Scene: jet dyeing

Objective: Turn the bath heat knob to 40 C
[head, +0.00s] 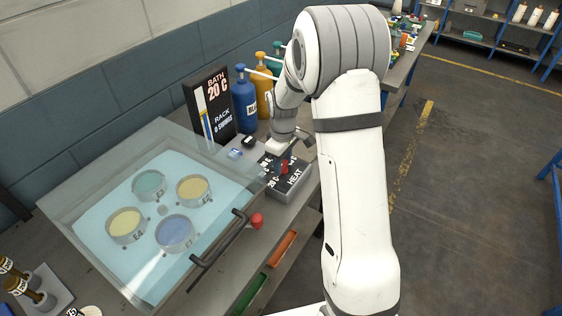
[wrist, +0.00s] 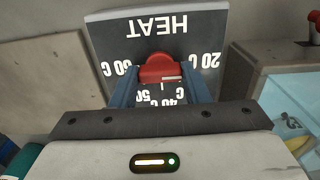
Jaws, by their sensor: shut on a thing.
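The bath heat knob (wrist: 161,69) is red and sits on a dark panel marked HEAT (wrist: 140,28), upside down in the wrist view. My gripper (wrist: 160,82) is shut on the knob, with a blue finger on each side of it. A white mark on the knob lies at its right, on the side of the 20 C label. The 40 C label shows below the knob, partly between the fingers; 50 and 60 C labels sit further left. In the head view, my gripper (head: 284,163) reaches down over the heat box (head: 292,187). A display (head: 211,107) reads BATH 20 C, RACK 0 SWINGS.
A clear-lidded bath (head: 88,232) with several round pots stands left of the heat box, with a dark handle (head: 218,238) and a red knob (head: 257,220) at its front. Blue (head: 245,105) and yellow (head: 264,95) bottles stand behind. The floor at right is clear.

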